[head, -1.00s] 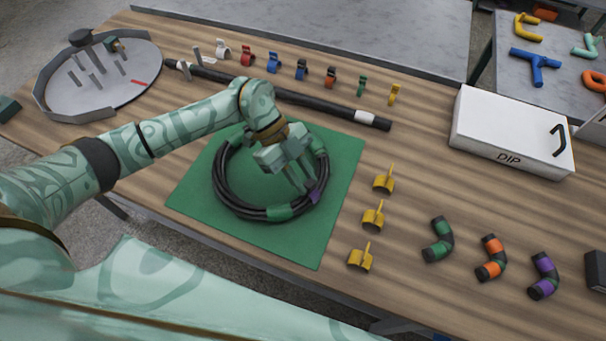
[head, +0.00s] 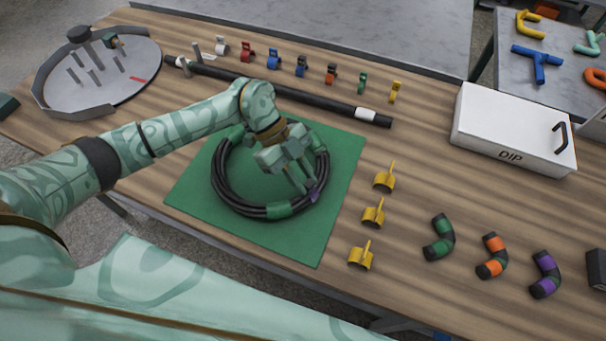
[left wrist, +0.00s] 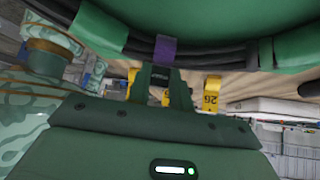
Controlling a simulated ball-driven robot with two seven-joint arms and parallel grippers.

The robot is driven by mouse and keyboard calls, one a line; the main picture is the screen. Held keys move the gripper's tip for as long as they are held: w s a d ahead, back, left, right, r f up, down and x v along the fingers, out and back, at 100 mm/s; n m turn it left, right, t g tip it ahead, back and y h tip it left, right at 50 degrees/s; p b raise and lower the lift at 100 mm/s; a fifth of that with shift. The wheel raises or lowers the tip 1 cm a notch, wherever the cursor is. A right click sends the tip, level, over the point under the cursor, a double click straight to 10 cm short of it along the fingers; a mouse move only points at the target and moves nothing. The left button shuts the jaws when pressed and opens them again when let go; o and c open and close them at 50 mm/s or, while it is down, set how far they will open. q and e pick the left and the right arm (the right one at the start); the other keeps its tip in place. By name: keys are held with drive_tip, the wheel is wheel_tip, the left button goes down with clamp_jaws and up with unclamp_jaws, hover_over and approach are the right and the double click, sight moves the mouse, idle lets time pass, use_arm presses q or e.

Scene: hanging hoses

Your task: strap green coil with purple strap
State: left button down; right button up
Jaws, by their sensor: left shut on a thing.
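The coil (head: 226,195) is a ring of black hose with green bands, lying on a green mat (head: 300,240). The purple strap (head: 314,197) sits at the coil's front right side. In the left wrist view the purple strap (left wrist: 165,50) lies across the dark hose, just beyond my fingertips. My left gripper (head: 306,188) reaches down over the inside of the coil and is shut on the purple strap. Its fingers (left wrist: 165,75) show in the left wrist view too. The fingers partly hide the strap, and I cannot tell whether it goes all around the hose. My right gripper is out of view.
Several yellow clips (head: 373,216) stand right of the mat, with short banded hose pieces (head: 491,256) beyond. A long black hose (head: 300,97) and a row of coloured clips (head: 301,68) lie behind. A white box (head: 512,130) stands at right, a round tray (head: 120,95) at left.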

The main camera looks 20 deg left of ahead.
use_arm(q)
drive_tip(key=c, duration=1.2)
unclamp_jaws()
drive_tip(key=p+v, duration=0.2)
drive_tip(key=v, duration=1.4)
drive_tip(key=shift+w+a+r, duration=0.1)
drive_tip(key=shift+a, duration=0.05)
